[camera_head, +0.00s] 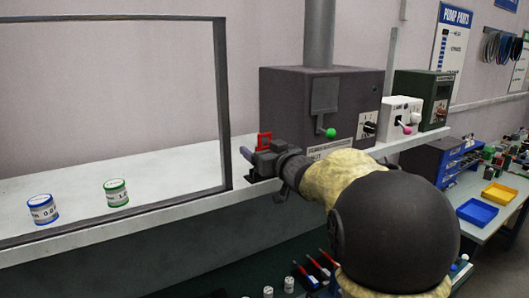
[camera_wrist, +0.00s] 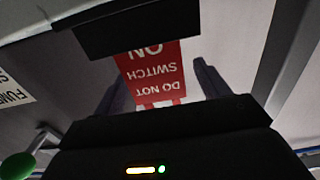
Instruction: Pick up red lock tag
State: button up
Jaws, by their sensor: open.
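The red lock tag (camera_head: 264,140) stands up just behind my gripper (camera_head: 250,156) in the head view, near the left side of the dark grey box. In the wrist view the tag (camera_wrist: 152,72) shows white upside-down lettering, "DO NOT SWITCH ON". My gripper (camera_wrist: 158,88) is open there, with one dark finger on each side of the tag's lower part. A dark bar covers part of its upper end. I cannot tell whether either finger touches it.
The dark grey box (camera_head: 285,98) has a green-knobbed lever (camera_head: 330,133) close to my arm. A dark frame (camera_head: 224,105) stands to the left. A blue-banded jar (camera_head: 42,209) and a green-banded jar (camera_head: 116,192) sit on the pale bench (camera_head: 165,170), otherwise largely clear.

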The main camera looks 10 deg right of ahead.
jog(key=shift+w+a, duration=0.1)
jog(key=shift+w, duration=0.4)
jog(key=shift+s, duration=0.1)
jog(key=c, duration=1.1)
jog(key=shift+o, duration=0.2)
notch_tip(320, 180, up, 10)
jog(key=p, duration=0.1)
